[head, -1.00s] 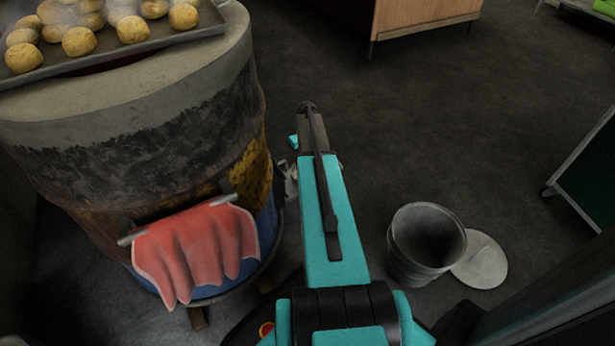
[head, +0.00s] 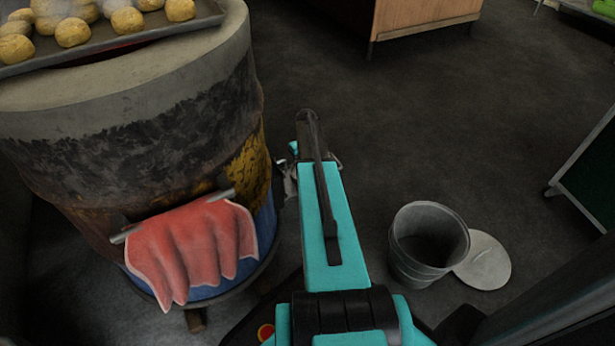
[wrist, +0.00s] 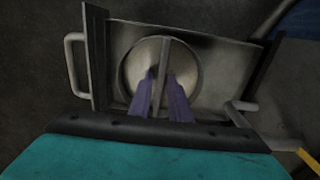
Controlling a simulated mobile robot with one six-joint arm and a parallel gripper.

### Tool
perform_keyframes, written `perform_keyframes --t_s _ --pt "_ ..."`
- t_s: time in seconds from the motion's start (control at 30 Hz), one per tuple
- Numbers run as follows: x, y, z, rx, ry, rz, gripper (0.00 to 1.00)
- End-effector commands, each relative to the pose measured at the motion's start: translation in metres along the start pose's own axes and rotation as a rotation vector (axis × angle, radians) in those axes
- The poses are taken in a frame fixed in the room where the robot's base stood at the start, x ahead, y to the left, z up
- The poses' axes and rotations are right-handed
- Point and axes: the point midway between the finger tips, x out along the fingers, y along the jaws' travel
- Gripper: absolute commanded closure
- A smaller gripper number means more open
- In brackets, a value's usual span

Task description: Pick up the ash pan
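The ash pan, a grey metal tray with upright side walls, fills the middle of the wrist view (wrist: 212,38). A loop handle is on its left side, and a pale round disc with a thin bar across it shows at its centre. My gripper (wrist: 162,78) has its two purple fingers over the disc, one on each side of the bar. The gap between fingers and bar is small; I cannot tell whether they touch it. In the head view my teal arm hides the gripper and most of the pan; grey metal bits show beside the barrel.
The barrel oven (head: 150,120) stands close on the left, with a red cloth (head: 195,245) on its rail and a tray (head: 130,38) of bread on top. A grey bucket (head: 405,270) and a round lid (head: 483,262) are to the right.

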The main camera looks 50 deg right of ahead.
Motion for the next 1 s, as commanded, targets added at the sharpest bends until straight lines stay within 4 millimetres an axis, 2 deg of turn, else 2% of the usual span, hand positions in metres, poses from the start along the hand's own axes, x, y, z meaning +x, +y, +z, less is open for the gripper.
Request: perform_keyframes --t_s 0.03,0.2,0.8,0.83,0.93,1.0 --pt "0.01 0.0 0.0 0.0 0.0 0.0 0.83" --pt "0.02 0.0 0.0 0.0 0.0 0.0 0.83" --pt "0.021 -0.001 0.0 -0.001 0.0 0.0 0.83" --pt "0.021 -0.001 0.0 -0.001 0.0 0.0 0.84" --pt "0.021 -0.001 0.0 -0.002 0.0 0.0 1.0" --pt "0.021 -0.001 0.0 -0.002 0.0 0.0 1.0"
